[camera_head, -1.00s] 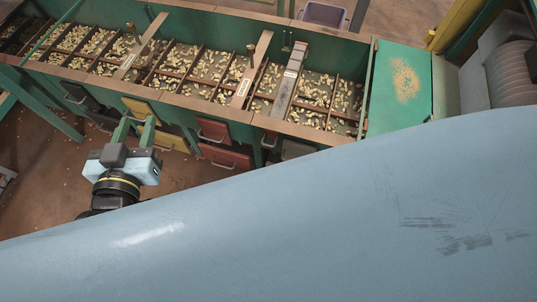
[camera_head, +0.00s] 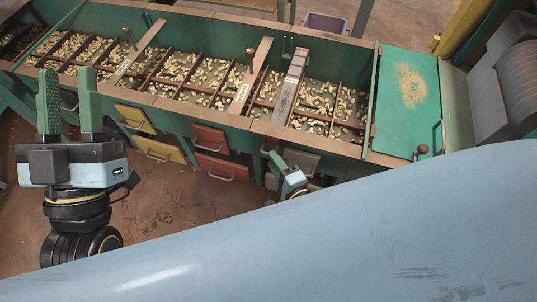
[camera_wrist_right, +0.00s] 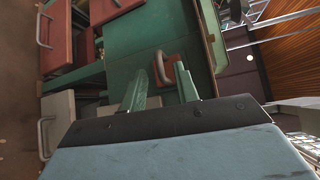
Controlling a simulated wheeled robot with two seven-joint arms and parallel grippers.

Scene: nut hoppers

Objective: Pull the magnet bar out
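The grey metal bar (camera_head: 289,88), which looks like the magnet bar, lies across the long green hopper trough (camera_head: 180,112), right of two wooden bars with knobs. My left gripper (camera_head: 69,90) is raised at the left, in front of the trough, fingers up, apart and empty. My right gripper (camera_head: 278,158) is below the trough's front wall, in front of and below the bar; the blue arm cover partly hides it. In the right wrist view its fingers (camera_wrist_right: 161,90) are apart with nothing held, and the bar is not in view.
Yellow drawers (camera_head: 159,150) and red drawers (camera_head: 222,165) with handles sit under the trough. A green lid (camera_head: 400,100) with a knobbed lever (camera_head: 423,149) is at the right. Nuts fill the compartments. Brown floor lies open in front.

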